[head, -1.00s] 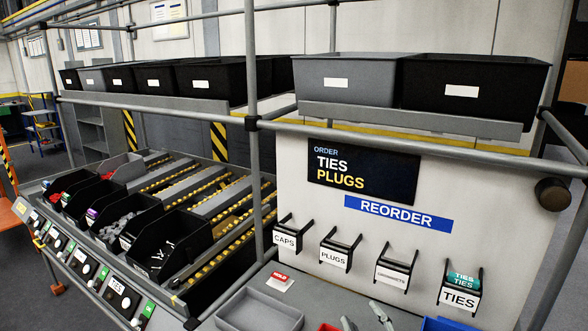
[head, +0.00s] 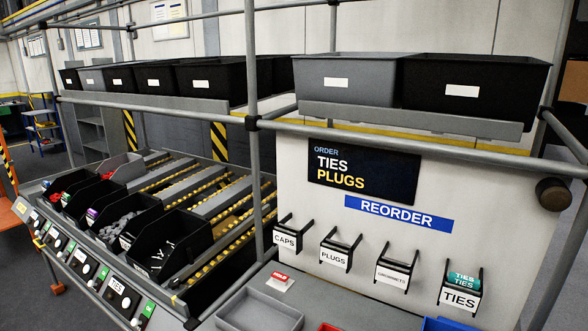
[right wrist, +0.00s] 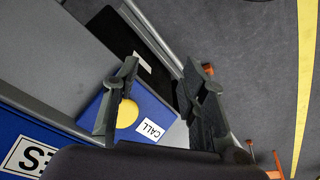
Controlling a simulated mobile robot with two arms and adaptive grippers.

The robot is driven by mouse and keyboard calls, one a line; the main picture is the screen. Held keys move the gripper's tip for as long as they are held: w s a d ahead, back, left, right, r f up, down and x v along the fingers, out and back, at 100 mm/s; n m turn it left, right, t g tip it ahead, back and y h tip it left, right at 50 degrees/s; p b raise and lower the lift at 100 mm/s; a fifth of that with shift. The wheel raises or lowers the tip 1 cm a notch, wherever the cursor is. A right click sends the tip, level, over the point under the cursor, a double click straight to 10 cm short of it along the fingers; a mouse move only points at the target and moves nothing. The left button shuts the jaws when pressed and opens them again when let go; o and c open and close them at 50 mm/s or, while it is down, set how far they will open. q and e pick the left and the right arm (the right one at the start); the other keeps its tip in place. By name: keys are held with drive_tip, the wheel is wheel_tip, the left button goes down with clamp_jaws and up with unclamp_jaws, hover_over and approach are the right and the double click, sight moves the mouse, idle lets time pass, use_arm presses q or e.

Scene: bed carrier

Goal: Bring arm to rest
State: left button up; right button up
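My right gripper (right wrist: 157,95) shows in the right wrist view with its two dark fingers spread apart. It is open, and nothing is between the fingers. Beyond the fingers is a blue panel (right wrist: 88,108) with a yellow round button (right wrist: 127,114) and a CALL label (right wrist: 150,130). I cannot tell whether the left finger touches the panel. No gripper shows in the head view now, and my left gripper is not in view.
The order screen (head: 363,172) reads TIES and PLUGS. A REORDER sign (head: 399,214) hangs above several card holders, the TIES one holding a teal card (head: 463,281). A grey tray (head: 260,311) sits below. Open floor (right wrist: 250,75) lies right of my gripper.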

wheel_tip(320, 180, down, 15)
drive_tip(key=s, duration=0.2)
drive_tip(key=s+d+f+g, duration=0.2)
drive_tip(key=s+d+f, duration=0.1)
drive_tip(key=s+f, duration=1.4)
wheel_tip(320, 180, down, 2)
drive_tip(key=shift+s+f, duration=0.2)
drive_tip(key=shift+s, duration=0.2)
drive_tip(key=shift+d, duration=0.1)
idle(0.7)
